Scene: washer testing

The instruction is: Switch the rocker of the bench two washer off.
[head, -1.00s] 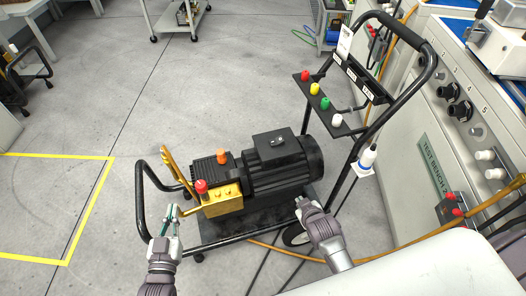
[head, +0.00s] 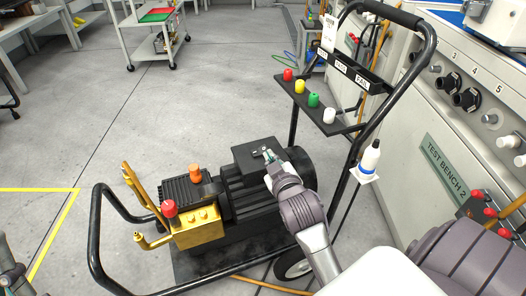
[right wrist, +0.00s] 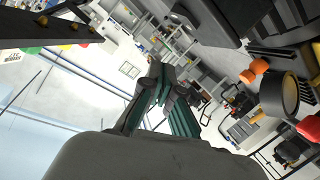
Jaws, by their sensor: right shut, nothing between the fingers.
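The washer is a black motor (head: 300,170) with a brass pump (head: 198,228) on a wheeled trolley beside test bench 2. A black box (head: 250,155) sits on top of the motor. A small light-coloured fitting, possibly the rocker, shows on it by my fingertips; its position cannot be read. My right gripper (head: 269,160) is shut and empty at the box's near right edge; touching or apart, I cannot tell. Its teal fingers are together in the right wrist view (right wrist: 160,88). My left gripper (head: 12,272) is partly cut off at the lower left edge.
The trolley's black handle (head: 426,60) rises at right, with a rack of coloured caps (head: 313,100) and a white bottle (head: 370,158). The test bench (head: 440,130) stands on the right. Yellow lance parts (head: 135,186) stick up at the pump. Open floor lies left.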

